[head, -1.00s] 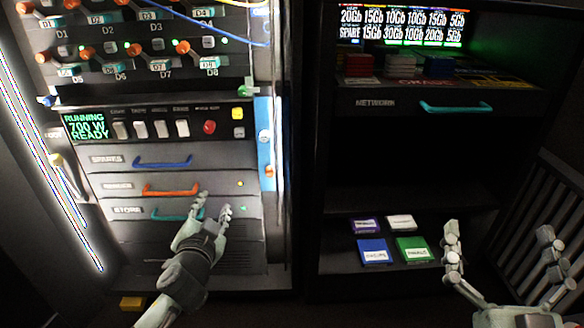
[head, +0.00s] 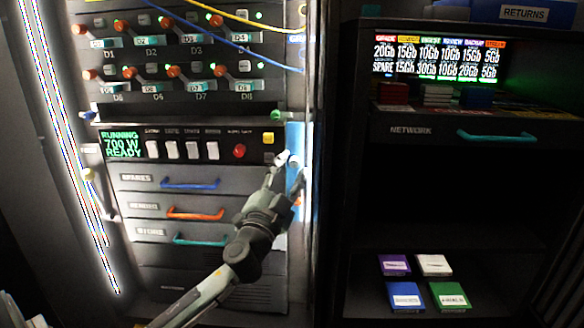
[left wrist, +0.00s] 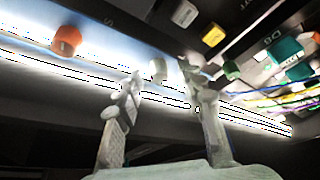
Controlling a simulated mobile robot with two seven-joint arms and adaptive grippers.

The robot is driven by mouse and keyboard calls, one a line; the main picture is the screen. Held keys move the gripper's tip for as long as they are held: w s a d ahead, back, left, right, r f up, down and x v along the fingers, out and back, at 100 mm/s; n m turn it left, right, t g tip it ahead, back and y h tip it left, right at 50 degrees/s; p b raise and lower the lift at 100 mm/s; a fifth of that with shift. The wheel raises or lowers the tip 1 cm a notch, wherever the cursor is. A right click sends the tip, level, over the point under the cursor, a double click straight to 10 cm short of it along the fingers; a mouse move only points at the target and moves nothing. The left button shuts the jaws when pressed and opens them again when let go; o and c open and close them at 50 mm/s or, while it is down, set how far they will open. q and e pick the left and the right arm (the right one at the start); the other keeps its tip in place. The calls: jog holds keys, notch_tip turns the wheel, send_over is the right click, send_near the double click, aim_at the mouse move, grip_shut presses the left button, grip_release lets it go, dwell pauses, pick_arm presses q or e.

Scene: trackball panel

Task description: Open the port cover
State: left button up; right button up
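No part is clearly marked as the port cover; I cannot tell which it is. A narrow blue strip (head: 296,135) runs up the right edge of the cabinet front, with a pale knob and an orange knob (head: 297,202) on it. My left gripper (head: 285,168) is in front of this strip, fingers pointing up and partly hiding it. In the left wrist view the fingers (left wrist: 161,88) are apart with nothing held. The pale knob (left wrist: 158,70) appears beyond the gap between them; contact cannot be told. The orange knob (left wrist: 66,40) is farther left. My right gripper is out of view.
Left of the strip are a yellow button (head: 268,138), a red knob (head: 239,151) and white switches. Below are drawers with blue (head: 189,185), orange (head: 195,214) and teal handles. Blue and yellow cables hang above. A dark shelf unit (head: 450,185) stands right.

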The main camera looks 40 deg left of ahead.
pick_arm(q)
jog(key=shift+w+a+r, duration=0.1)
jog(key=shift+w, duration=0.2)
grip_shut()
